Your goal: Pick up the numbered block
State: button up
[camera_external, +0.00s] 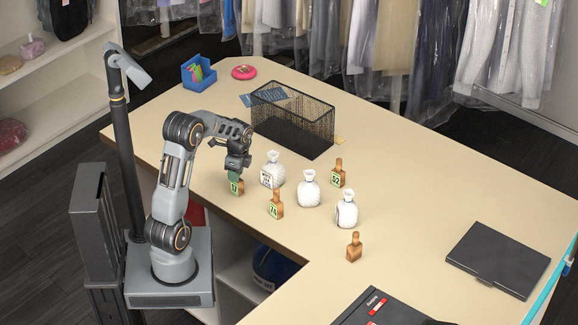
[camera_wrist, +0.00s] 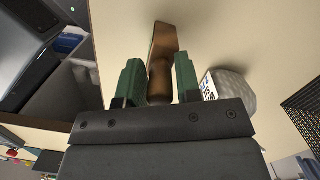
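Several small wooden blocks with narrow necks stand on the counter in the external view. A block with a green number label (camera_external: 237,188) is under my gripper (camera_external: 236,175). Other labelled blocks read about 74 (camera_external: 276,206) and 52 (camera_external: 338,174); a plain-faced one (camera_external: 354,247) stands nearer the front. In the wrist view, the green fingers of my gripper (camera_wrist: 159,80) lie on either side of the neck of a wooden block (camera_wrist: 163,42). The fingers are very close to the neck; contact is not clear. The block's label is hidden there.
A black mesh basket (camera_external: 292,125) is behind.

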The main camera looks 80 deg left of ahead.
grip_shut()
jog(key=shift+r, duration=0.1)
